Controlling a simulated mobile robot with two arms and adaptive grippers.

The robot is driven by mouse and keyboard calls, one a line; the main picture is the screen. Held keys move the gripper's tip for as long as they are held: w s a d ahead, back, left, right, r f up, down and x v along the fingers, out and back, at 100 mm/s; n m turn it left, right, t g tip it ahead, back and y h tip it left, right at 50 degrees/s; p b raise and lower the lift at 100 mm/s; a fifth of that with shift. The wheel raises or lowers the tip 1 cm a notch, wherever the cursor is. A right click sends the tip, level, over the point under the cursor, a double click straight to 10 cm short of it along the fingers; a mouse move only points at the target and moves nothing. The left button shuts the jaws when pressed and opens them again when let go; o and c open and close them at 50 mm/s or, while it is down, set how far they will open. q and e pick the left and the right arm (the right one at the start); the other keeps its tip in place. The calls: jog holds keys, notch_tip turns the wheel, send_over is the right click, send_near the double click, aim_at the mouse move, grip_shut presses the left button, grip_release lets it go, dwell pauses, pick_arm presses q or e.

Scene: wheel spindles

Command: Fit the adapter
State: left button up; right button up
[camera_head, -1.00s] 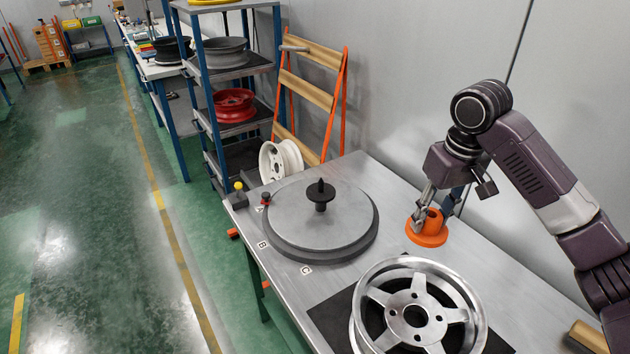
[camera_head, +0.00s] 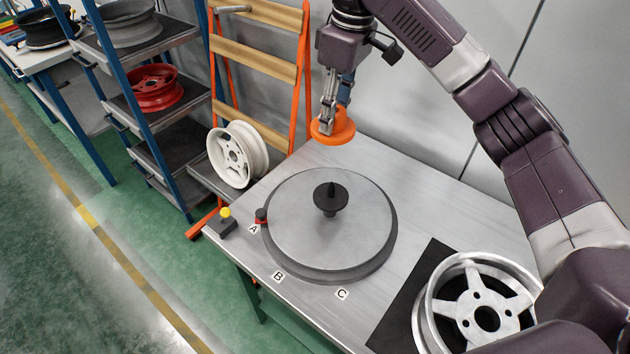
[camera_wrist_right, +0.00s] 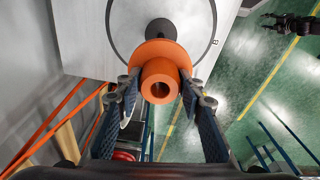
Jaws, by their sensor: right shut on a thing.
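The orange adapter (camera_head: 336,129), a flanged ring with a hollow hub, is held by my right gripper (camera_head: 329,119). In the right wrist view the fingers (camera_wrist_right: 158,88) close on both sides of the adapter's hub (camera_wrist_right: 160,80). It is in the air near the back edge of the table, beyond the turntable. The grey round turntable (camera_head: 290,215) carries a black upright spindle (camera_head: 331,196) with a pointed tip and a wider collar. The spindle is bare and apart from the adapter. In the wrist view the spindle (camera_wrist_right: 160,28) shows just past the adapter.
A silver spoked wheel (camera_head: 475,300) lies on a black mat at the table's front right. A small box with a yellow button (camera_head: 224,219) and a red knob (camera_head: 261,215) sit by the turntable. A white wheel (camera_head: 238,155) and shelves stand behind.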

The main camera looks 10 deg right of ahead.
jog(key=f+p, duration=0.1)
jog(key=f, duration=0.6)
jog(key=f+p, duration=0.1)
jog(key=f, duration=0.6)
jog(key=shift+s+d+f+p, duration=0.2)
jog(key=shift+p, duration=0.1)
jog(key=shift+f, duration=0.65)
pick_arm(q)
jog(key=shift+s+d+r+p, duration=0.15)
jog(key=shift+d+r+p, duration=0.1)
jog(key=shift+r, duration=0.7)
jog(key=shift+s+d+r+p, duration=0.1)
jog(key=shift+d+r+p, duration=0.1)
jog(key=shift+r, duration=0.7)
pick_arm(e)
jog(key=shift+f, duration=1.95)
jog(key=shift+f, duration=0.1)
jog(key=o, duration=1.2)
jog(key=shift+o, duration=0.2)
pick_arm(q)
jog(key=shift+s, duration=0.1)
